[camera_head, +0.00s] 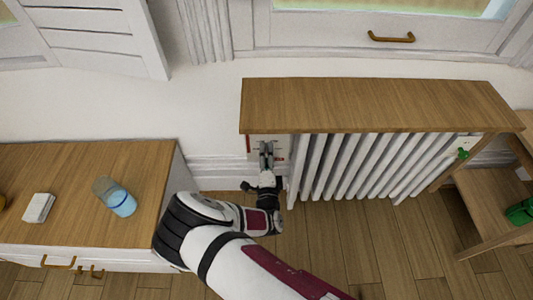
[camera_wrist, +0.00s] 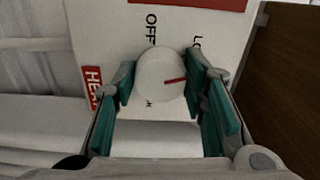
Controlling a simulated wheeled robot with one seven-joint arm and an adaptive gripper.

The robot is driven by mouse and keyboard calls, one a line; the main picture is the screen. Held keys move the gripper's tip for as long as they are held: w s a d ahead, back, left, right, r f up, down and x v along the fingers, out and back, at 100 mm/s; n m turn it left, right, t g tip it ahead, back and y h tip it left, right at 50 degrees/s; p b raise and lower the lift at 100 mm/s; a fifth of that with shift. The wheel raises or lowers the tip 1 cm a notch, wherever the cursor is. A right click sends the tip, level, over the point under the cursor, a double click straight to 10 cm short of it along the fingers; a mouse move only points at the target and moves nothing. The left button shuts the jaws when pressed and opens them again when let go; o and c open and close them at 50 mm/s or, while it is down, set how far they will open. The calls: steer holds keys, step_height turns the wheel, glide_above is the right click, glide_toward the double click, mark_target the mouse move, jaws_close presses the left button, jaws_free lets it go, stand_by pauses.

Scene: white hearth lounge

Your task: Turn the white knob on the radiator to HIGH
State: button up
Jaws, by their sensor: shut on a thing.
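The round white knob (camera_wrist: 158,76) sits on a white label plate (camera_wrist: 105,35) of the radiator (camera_head: 365,165). A red pointer line on the knob points to the right in the wrist view, a little below the partly hidden "LO" lettering (camera_wrist: 197,42). "OFF" (camera_wrist: 150,30) is printed above the knob. A dark mark below it is mostly covered, and I cannot read HIGH anywhere. My gripper (camera_wrist: 162,74) is shut on the knob, with one finger on its left and one on its right. In the head view my gripper (camera_head: 267,153) hides the knob.
A wooden shelf (camera_head: 375,105) overhangs the radiator. A green valve (camera_head: 463,153) is at the radiator's right end. Wood floor lies clear in front.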

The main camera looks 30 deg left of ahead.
steer(key=shift+d+m+p, duration=0.2)
steer(key=shift+m+p, duration=1.85)
steer(key=shift+m, duration=10.25)
steer(key=o, duration=1.2)
steer(key=shift+c, duration=0.2)
